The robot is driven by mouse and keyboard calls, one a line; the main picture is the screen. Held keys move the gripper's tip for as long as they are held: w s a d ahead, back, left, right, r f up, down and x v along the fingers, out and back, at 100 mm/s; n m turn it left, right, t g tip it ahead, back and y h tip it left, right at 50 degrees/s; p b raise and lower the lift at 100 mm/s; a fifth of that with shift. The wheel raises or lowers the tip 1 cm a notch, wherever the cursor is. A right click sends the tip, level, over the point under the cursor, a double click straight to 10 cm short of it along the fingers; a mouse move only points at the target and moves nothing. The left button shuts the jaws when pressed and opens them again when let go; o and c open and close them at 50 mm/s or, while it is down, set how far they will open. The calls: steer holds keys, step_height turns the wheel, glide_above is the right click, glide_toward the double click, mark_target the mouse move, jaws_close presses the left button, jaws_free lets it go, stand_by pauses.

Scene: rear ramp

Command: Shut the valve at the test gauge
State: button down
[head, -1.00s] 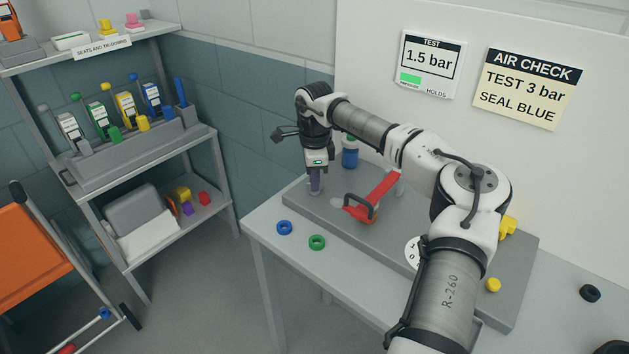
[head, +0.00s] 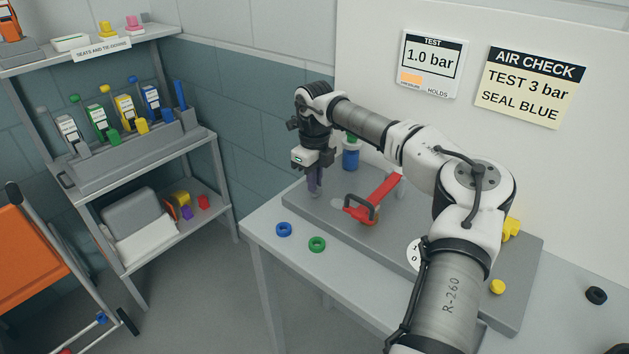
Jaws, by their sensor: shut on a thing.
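My gripper (head: 314,188) points down at the left end of the grey plate (head: 325,224) on the bench. It is shut on a small purplish upright part, apparently the valve, mostly hidden by the fingers. The valve's exact setting cannot be made out. The test display (head: 431,62) on the white wall panel reads 1.0 bar, with an orange patch at its lower left. A round white dial (head: 413,254) on the plate is partly hidden behind my arm.
A blue bottle (head: 350,158) stands behind. Blue (head: 284,229) and green (head: 317,244) rings lie at the bench's front left. A yellow air-check sign (head: 530,88) hangs on the panel.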

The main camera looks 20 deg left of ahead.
steer(key=shift+m, duration=0.3)
steer(key=c, duration=1.5)
jaws_free()
steer(key=shift+c, duration=0.2)
step_height(320, 180, up, 14)
steer(key=b, duration=0.2)
steer(key=shift+f, duration=0.1)
